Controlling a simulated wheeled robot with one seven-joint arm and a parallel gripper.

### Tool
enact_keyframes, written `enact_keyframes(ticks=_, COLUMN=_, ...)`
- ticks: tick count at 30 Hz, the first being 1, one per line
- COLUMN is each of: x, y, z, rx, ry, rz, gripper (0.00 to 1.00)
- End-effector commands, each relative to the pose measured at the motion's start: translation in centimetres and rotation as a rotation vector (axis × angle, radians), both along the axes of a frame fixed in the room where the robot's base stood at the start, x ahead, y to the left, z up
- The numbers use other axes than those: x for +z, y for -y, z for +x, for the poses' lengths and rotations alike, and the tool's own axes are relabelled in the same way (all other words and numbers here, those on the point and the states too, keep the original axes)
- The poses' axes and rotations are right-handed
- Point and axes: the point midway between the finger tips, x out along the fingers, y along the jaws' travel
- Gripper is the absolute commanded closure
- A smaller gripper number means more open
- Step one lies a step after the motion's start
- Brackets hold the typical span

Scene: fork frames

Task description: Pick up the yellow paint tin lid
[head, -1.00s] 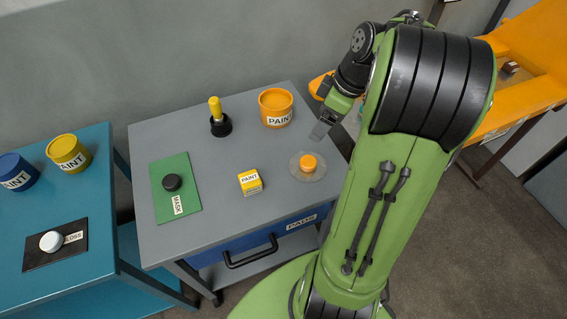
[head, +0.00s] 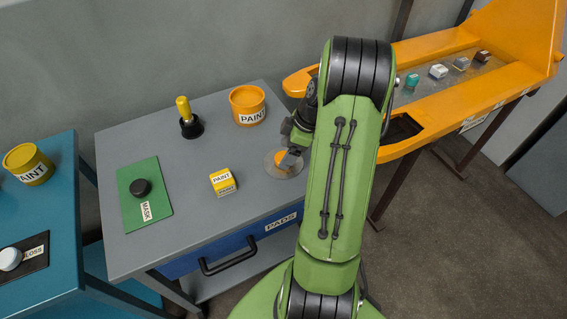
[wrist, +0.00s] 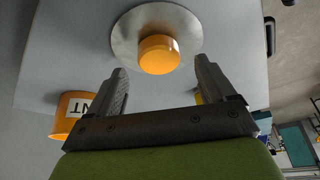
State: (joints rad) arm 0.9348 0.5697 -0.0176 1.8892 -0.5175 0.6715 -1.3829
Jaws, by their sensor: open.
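No piece in view is clearly a plain yellow tin lid. The closest is a short orange-yellow round piece (head: 281,158) on a round metal plate (head: 270,173) near the right edge of the grey table; it also shows in the wrist view (wrist: 159,56). My gripper (head: 291,154) is open and empty above the plate, partly hiding the round piece in the head view. In the wrist view its fingers (wrist: 162,70) point toward the piece, which appears between and beyond their tips. A yellow paint tin (head: 28,168) stands on the blue table.
An orange bench (head: 420,50) stands at the right.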

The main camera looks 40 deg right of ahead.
Motion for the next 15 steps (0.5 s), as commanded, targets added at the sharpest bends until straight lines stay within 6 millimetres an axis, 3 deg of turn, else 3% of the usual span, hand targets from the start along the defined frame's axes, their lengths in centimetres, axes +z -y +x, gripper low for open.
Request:
enact_keyframes(ticks=3, x=-2.0, y=-0.6, z=0.5, rx=0.003, ry=-0.001, rz=0.003, gripper=0.17)
enact_keyframes(ticks=10, x=-2.2, y=-0.6, z=0.6, rx=0.000, ry=0.000, rz=0.000, gripper=0.17)
enact_keyframes(ticks=11, x=-2.2, y=-0.6, z=0.6, rx=0.000, ry=0.000, rz=0.000, gripper=0.18)
enact_keyframes(ticks=15, x=-2.1, y=-0.6, z=0.6, rx=0.000, ry=0.000, rz=0.000, gripper=0.40)
